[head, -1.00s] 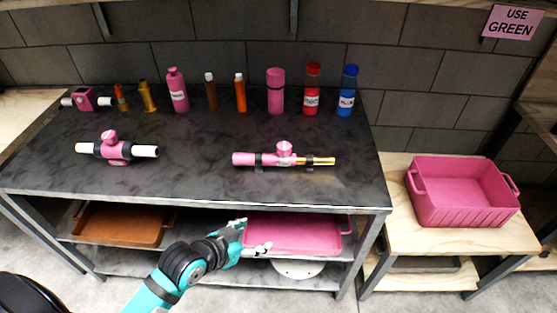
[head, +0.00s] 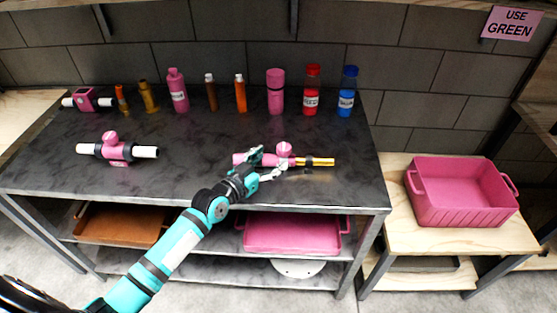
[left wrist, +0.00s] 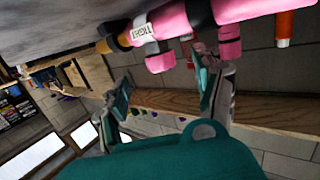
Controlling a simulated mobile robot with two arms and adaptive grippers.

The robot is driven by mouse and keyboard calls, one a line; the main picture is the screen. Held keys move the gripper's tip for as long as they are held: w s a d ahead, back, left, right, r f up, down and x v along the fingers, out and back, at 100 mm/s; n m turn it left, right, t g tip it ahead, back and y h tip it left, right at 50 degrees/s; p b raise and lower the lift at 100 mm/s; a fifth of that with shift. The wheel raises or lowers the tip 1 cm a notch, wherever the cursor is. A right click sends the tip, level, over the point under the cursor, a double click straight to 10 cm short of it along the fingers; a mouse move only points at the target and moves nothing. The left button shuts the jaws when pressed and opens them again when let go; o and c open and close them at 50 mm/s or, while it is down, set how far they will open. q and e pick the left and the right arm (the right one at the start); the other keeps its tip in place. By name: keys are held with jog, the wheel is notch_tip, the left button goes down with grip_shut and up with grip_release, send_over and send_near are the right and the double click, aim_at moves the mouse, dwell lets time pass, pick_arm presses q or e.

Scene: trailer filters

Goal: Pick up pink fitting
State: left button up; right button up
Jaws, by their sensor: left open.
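A pink fitting (head: 284,151) with a gold tube on its right end and a round pink knob lies on the dark tabletop, right of centre. In the left wrist view the pink fitting (left wrist: 185,18) crosses the top, with a white label and dark bands. My left gripper (head: 270,163) is open at the fitting's near side, partly covering its left part. In the left wrist view both fingers of the left gripper (left wrist: 163,72) are apart with nothing held between them; contact with the fitting cannot be told. My right gripper is not in view.
Another pink fitting with white ends (head: 118,151) lies at the left of the table (head: 200,130). Several bottles, including a pink one (head: 177,92) and a blue one (head: 347,95), line the back. A pink bin (head: 465,210) stands right. A pink tray (head: 295,235) sits below.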

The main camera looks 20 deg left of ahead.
aim_at(279, 152)
pick_arm(q)
jog(key=x, duration=0.7)
jog(key=shift+w+r, duration=0.15)
jog(key=shift+w, duration=0.1)
jog(key=shift+s, duration=0.1)
jog(key=shift+r, duration=0.1)
grip_shut()
